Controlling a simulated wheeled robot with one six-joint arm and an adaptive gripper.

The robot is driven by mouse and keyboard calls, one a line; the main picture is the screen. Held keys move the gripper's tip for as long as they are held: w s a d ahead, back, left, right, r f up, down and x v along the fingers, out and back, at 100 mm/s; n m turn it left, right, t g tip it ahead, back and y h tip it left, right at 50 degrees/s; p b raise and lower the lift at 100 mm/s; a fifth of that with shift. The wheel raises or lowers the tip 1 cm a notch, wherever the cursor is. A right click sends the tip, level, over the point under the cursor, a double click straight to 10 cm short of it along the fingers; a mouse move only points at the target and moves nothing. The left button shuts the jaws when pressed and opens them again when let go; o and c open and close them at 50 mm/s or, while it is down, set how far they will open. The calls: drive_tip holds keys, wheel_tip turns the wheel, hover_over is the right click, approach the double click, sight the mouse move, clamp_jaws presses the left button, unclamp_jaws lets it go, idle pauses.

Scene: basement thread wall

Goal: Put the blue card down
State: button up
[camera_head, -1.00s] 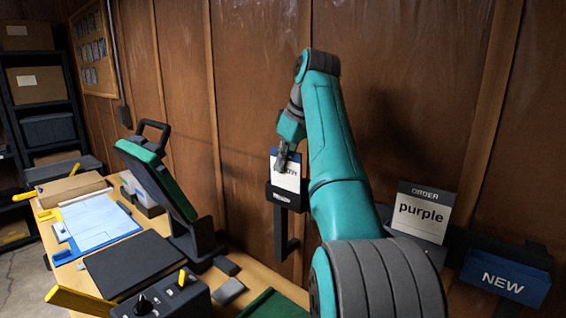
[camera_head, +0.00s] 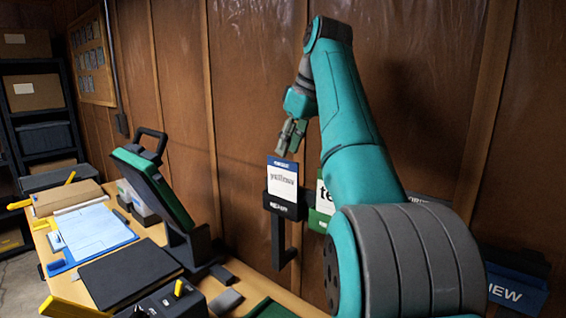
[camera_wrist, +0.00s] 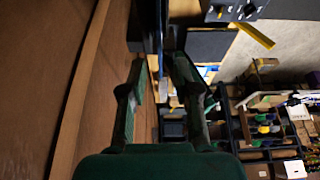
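The blue card (camera_head: 283,181), white with a blue top strip and a word like "yellow", stands upright in a black wall holder (camera_head: 284,207). My gripper (camera_head: 291,141) is just above the card's top edge, apart from it. In the wrist view my gripper's two fingers (camera_wrist: 163,82) are spread, and a thin edge, likely the card or its holder, lies beyond the gap between them. The lower part of the card is hidden by the holder's front.
A green holder with a white card (camera_head: 321,205) is partly behind my arm. A dark blue "NEW" holder (camera_head: 512,290) is at the lower right. The bench at left holds a green-faced device on a stand (camera_head: 160,190), a clipboard (camera_head: 96,232) and a black mat (camera_head: 130,273).

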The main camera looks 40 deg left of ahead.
drive_tip(key=v, duration=0.4)
drive_tip(key=shift+d+r, duration=0.1)
drive_tip(key=shift+r, duration=0.05)
idle(0.4)
